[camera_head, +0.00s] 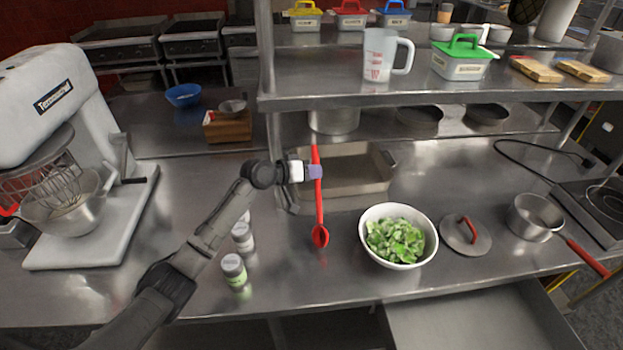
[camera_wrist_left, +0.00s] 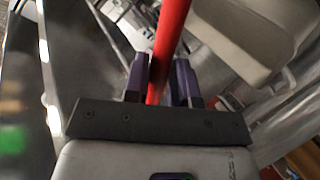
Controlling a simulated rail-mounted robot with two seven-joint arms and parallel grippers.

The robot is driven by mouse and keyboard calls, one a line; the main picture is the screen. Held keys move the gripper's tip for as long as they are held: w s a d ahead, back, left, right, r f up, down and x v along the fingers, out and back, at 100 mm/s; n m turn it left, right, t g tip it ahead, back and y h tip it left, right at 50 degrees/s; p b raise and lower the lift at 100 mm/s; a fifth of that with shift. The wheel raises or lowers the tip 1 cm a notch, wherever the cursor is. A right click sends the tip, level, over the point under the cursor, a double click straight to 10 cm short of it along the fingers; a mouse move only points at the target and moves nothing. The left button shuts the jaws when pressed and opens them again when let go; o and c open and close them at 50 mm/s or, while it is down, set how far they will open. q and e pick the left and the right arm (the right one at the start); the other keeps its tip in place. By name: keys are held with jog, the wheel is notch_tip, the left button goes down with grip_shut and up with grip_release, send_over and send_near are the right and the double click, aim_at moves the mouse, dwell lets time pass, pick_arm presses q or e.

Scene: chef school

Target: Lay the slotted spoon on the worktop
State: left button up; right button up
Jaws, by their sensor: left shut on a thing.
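The red slotted spoon (camera_head: 319,205) is held upright in the head view, its handle at the top and its bowl (camera_head: 320,237) at the bottom. My left gripper (camera_head: 315,172) is shut on the handle. The red handle (camera_wrist_left: 167,45) also shows between the purple fingers of my left gripper (camera_wrist_left: 161,82) in the left wrist view. The steel worktop (camera_head: 290,275) lies below and around the spoon. I cannot tell whether the bowl touches it. My right gripper is not in view.
A white bowl of greens (camera_head: 397,236) stands right of the spoon, with a lid (camera_head: 466,235) and a saucepan (camera_head: 535,217) beyond. A rectangular steel pan (camera_head: 345,175) lies behind. Spice jars (camera_head: 234,270) stand at left. Bare worktop shows in front of the spoon.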

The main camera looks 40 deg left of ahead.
pick_arm(q)
jog(key=shift+f, duration=1.1)
jog(key=shift+f, duration=0.1)
jog(key=o, duration=0.9)
